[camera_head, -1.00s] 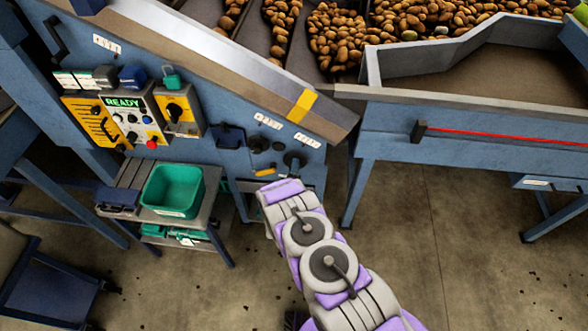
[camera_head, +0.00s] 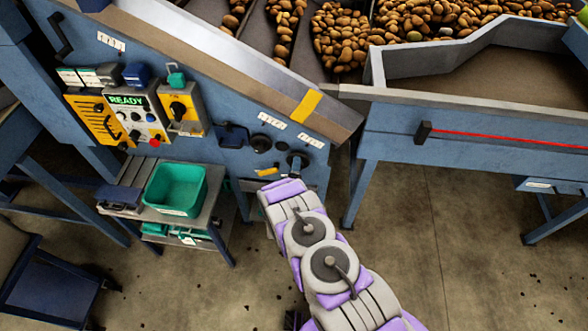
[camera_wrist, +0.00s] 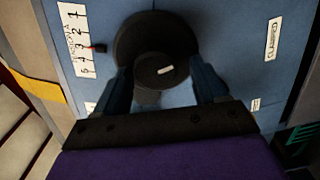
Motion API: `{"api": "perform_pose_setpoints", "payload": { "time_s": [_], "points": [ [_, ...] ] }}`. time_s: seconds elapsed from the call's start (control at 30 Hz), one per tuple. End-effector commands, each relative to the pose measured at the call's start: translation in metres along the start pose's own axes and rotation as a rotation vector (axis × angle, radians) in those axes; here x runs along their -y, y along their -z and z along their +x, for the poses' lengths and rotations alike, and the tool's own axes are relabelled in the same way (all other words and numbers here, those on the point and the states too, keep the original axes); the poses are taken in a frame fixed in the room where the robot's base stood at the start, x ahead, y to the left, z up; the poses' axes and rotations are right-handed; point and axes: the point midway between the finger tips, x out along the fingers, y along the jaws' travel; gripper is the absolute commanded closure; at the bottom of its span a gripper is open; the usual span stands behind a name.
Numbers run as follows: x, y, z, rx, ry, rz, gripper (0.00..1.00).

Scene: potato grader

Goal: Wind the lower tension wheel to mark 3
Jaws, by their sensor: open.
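In the wrist view a dark round wheel (camera_wrist: 135,32) with a raised black knob (camera_wrist: 160,71) sits on the blue panel. A white number strip (camera_wrist: 77,40) marked 1 to 5 is left of it. A small red-tipped pointer (camera_wrist: 98,47) lies beside the middle of the strip, around 3; the exact reading is hard to tell. My gripper (camera_wrist: 163,88) is open, one finger on each side of the knob; contact is not clear. In the head view the lower wheel (camera_head: 297,160) is just above my wrist, and my fingers are not clearly visible.
Another dark wheel (camera_head: 261,143) is up and left of the lower one. A control box reading READY (camera_head: 128,117) is farther left. A green bin (camera_head: 175,190) stands on a cart below. Open floor (camera_head: 400,220) lies right of my arm.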

Motion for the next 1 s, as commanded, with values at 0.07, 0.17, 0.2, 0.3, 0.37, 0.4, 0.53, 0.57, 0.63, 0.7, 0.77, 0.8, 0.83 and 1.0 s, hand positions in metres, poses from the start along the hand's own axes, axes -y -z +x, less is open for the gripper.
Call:
{"api": "perform_pose_setpoints", "payload": {
  "time_s": [0.07,0.17,0.2,0.3,0.37,0.4,0.53,0.57,0.63,0.7,0.77,0.8,0.83,1.0],
  "points": [
    [-0.001,-0.002,0.0,0.002,0.0,0.001,0.29],
    [-0.001,-0.002,-0.003,0.002,0.001,0.001,0.29],
    [0.0,-0.002,-0.007,0.002,0.002,0.001,0.29],
    [0.0,-0.001,-0.019,0.003,0.004,-0.001,0.29],
    [0.0,0.001,-0.03,0.0,0.005,-0.002,0.29],
    [0.0,0.002,-0.039,-0.001,0.004,-0.003,0.29],
    [0.002,0.003,-0.069,-0.002,0.007,-0.006,0.29],
    [0.002,0.003,-0.076,-0.001,0.007,-0.006,0.29],
    [0.001,0.003,-0.091,-0.003,0.004,-0.007,0.29],
    [0.002,0.004,-0.108,-0.004,0.006,-0.007,0.29],
    [0.002,0.003,-0.121,-0.005,0.006,-0.008,0.29],
    [0.003,0.003,-0.129,-0.004,0.007,-0.007,0.29],
    [0.003,0.003,-0.135,-0.004,0.007,-0.006,0.29],
    [0.002,0.003,-0.159,-0.002,0.004,-0.003,0.29]
  ]
}}
